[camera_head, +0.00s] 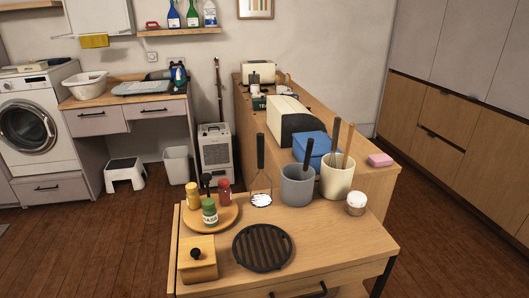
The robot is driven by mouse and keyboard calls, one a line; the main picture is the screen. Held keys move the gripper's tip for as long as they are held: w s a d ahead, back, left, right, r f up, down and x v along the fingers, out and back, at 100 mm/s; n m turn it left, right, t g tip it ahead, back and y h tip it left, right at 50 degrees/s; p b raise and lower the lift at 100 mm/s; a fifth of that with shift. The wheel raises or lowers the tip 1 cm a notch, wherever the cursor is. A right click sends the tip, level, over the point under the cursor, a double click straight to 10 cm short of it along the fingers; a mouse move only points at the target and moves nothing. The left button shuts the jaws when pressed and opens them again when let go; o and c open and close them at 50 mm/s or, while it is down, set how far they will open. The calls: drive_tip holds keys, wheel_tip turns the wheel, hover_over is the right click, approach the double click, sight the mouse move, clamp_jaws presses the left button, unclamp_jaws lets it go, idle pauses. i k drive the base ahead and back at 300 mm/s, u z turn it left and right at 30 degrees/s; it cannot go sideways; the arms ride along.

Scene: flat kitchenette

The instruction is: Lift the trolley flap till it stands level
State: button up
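The wooden trolley (335,250) stands close in front of me, its top loaded with kitchen things. A thin wooden panel, which looks like the trolley flap (173,248), hangs down along the trolley's left side. I see it almost edge-on, and its lower part runs out of the picture. My gripper is not in view.
On the trolley are a round board (190,222) with jars, a wooden box (197,262), a black trivet (262,248), a grey pot (297,187) and a cream pot (337,180). A long wooden counter (375,185) stands behind. The floor (95,245) left of the trolley is clear.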

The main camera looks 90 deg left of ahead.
sight(172, 280)
drive_tip(key=k, duration=0.8)
drive_tip(key=u, duration=2.75)
drive_tip(key=k, duration=0.45)
drive_tip(key=u, duration=0.9)
drive_tip(key=i, duration=0.5)
drive_tip(key=u, duration=0.1)
